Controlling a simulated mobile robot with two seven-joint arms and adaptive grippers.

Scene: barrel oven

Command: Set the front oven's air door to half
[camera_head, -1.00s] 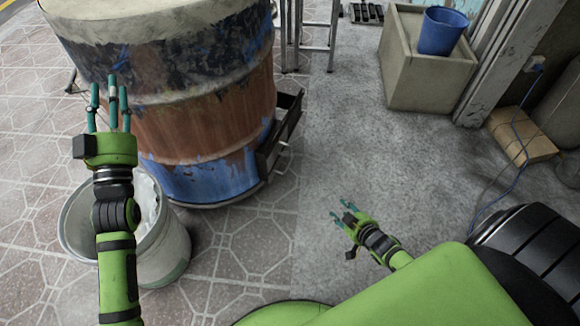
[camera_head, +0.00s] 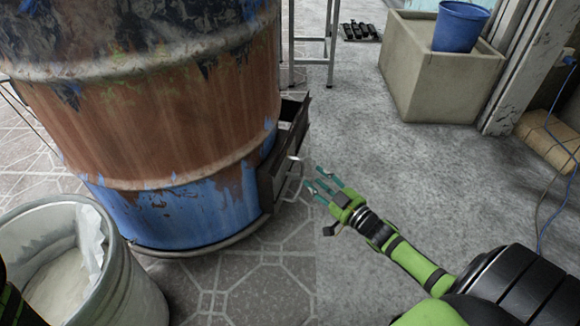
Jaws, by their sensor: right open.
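The front oven (camera_head: 160,110) is a rusty barrel with worn blue, brown and white paint, standing at the left. Its air door (camera_head: 284,160) is a dark metal box-like fitting low on the barrel's right side, with a small light handle (camera_head: 299,160) sticking out. How far the door stands open I cannot tell. My right gripper (camera_head: 323,186) is open and empty, with teal fingers pointing left toward the handle, a little to the right of it and apparently not touching. My left gripper is not in view; only a dark sliver shows at the lower left edge.
A grey bin (camera_head: 120,285) with a white liner stands at the lower left, before the barrel. A square concrete planter (camera_head: 440,80) holds a blue bucket (camera_head: 460,25) at the back right. Metal stand legs (camera_head: 331,45) rise behind. The grey floor between is clear.

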